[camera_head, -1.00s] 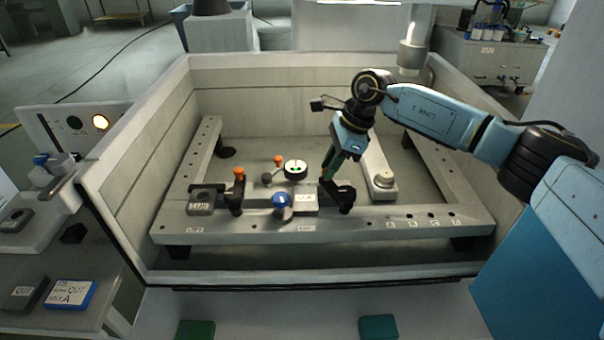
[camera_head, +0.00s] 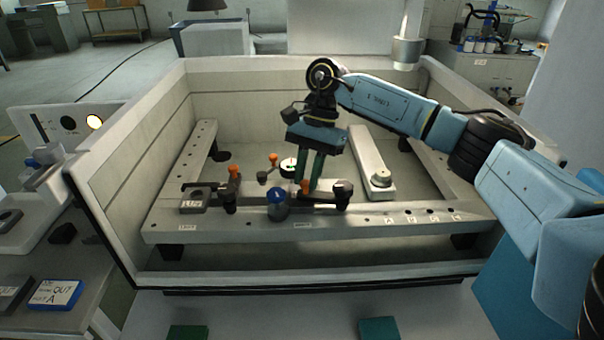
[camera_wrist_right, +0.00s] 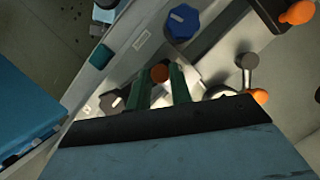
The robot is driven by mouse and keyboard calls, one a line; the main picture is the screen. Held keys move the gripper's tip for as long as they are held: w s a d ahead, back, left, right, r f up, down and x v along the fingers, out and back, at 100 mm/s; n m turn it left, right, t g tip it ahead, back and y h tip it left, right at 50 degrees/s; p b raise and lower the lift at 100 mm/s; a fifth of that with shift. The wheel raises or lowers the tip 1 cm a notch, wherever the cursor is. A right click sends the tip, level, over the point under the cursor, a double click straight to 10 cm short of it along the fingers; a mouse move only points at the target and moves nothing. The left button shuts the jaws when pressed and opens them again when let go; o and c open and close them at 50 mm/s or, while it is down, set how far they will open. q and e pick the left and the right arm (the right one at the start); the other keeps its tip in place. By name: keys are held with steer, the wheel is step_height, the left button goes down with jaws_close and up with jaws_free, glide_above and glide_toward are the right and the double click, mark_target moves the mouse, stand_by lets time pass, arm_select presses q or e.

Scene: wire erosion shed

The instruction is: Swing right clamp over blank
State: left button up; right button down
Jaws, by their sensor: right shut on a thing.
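The right clamp has a dark post (camera_head: 343,192) on the front rail of the frame. Its dark arm points left from the post, with an orange knob (camera_head: 305,187) at the end, over or close to the pale block in the middle of the rail. That block is mostly hidden by the arm and fingers. My right gripper (camera_head: 308,184) points down with its green fingers shut on the orange knob; in the wrist view the knob (camera_wrist_right: 159,73) sits between the fingertips. My left gripper is not in view.
A blue knob (camera_head: 277,203) stands just left of the right clamp's tip. The left clamp (camera_head: 230,198), with an orange top, and a grey labelled block (camera_head: 193,204) are farther left. A pale bar (camera_head: 371,165) lies behind right. Tank walls (camera_head: 119,158) surround the frame.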

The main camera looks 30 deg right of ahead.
steer(key=shift+s+a+n, duration=0.25)
steer(key=shift+n, duration=0.35)
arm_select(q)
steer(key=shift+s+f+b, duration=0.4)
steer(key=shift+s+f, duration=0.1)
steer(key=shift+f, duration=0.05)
arm_select(e)
steer(key=shift+s+a+n+g+h, duration=0.3)
steer(key=shift+s+n+g, duration=0.1)
steer(key=shift+n, duration=0.2)
steer(key=c, duration=1.3)
jaws_free()
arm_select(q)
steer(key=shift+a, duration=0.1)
arm_select(e)
steer(key=v, duration=0.7)
steer(key=shift+w+d+r, duration=0.1)
steer(key=shift+d+r, duration=0.05)
steer(key=shift+r, duration=0.1)
